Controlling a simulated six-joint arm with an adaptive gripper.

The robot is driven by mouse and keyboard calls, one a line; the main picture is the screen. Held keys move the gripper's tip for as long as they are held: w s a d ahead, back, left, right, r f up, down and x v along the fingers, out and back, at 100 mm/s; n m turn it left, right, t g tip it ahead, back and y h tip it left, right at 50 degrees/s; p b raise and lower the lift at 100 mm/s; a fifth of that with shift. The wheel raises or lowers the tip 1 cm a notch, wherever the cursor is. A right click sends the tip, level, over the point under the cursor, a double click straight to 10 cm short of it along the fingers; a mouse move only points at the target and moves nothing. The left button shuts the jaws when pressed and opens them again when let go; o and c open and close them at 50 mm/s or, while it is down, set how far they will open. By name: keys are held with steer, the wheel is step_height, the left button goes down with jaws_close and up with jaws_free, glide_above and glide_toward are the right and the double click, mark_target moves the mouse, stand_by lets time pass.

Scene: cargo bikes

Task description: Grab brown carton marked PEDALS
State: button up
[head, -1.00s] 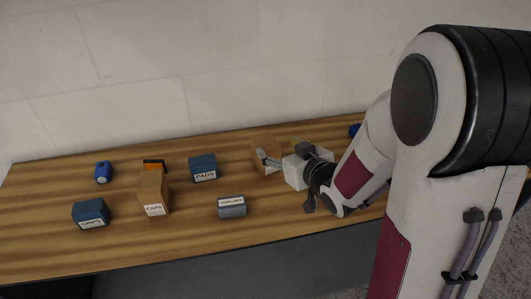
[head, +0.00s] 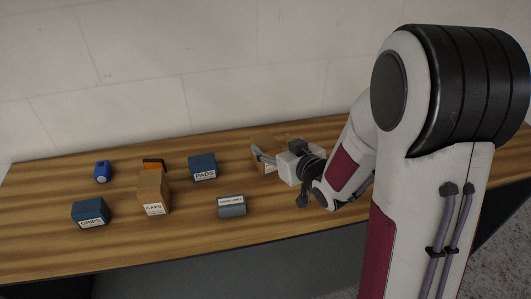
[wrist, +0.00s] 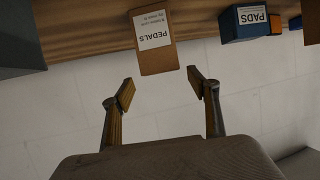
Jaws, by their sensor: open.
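The brown carton marked PEDALS (wrist: 155,60) shows in the wrist view at top centre, its white label upside down. My gripper (wrist: 161,90) is open and empty, its two fingertips apart just short of the carton and about in line with its sides. In the head view the brown carton (head: 266,139) stands at the back of the table, right of the PADS box, partly hidden by my gripper (head: 264,158).
The blue PADS box (head: 203,168) stands to the left of the carton. A grey labelled box (head: 231,207), the brown CAPS carton (head: 153,186), the GRIPS box (head: 90,210), a blue container (head: 102,171) and an orange item (head: 153,163) stand on the wooden table (head: 130,250). A dark grey object (wrist: 18,45) is at the wrist view's left.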

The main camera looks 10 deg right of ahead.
mark_target(267, 143)
steer(key=shift+w, duration=0.1)
stand_by(0.3)
steer(key=shift+f+x, duration=0.2)
steer(key=shift+x, duration=2.25)
steer(key=shift+a, duration=0.2)
steer(key=c, duration=1.4)
